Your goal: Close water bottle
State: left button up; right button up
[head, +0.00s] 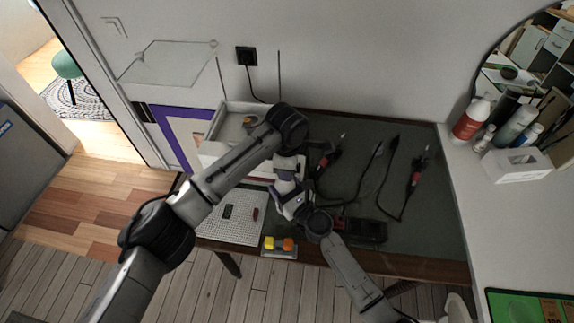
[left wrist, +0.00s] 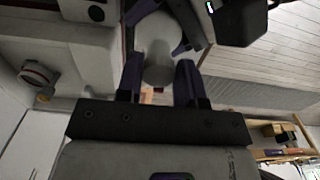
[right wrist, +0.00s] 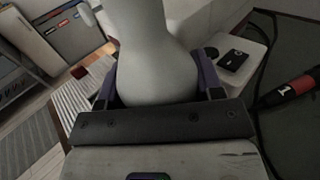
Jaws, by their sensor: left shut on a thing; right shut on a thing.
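A pale grey-white water bottle (right wrist: 158,58) fills the middle of the right wrist view, narrower toward the top and wide at its lower part. My right gripper (right wrist: 158,92) is shut on this wide part, one finger on each side. In the left wrist view, my left gripper (left wrist: 160,85) is shut on a smooth pale rounded piece (left wrist: 158,50); I cannot tell whether it is the cap or part of the bottle. In the head view, my left gripper (head: 290,172) and right gripper (head: 287,200) are close together above the table, largely hiding the bottle.
The dark green table (head: 405,240) holds red-handled tools with cables (head: 415,180) on the right. A white perforated board (head: 232,222) lies front left, with yellow and orange pieces (head: 278,244) at the front edge. An open white box (head: 222,125) stands at the back left.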

pick_arm(q)
jog(key=shift+f, duration=0.55)
dwell(0.5)
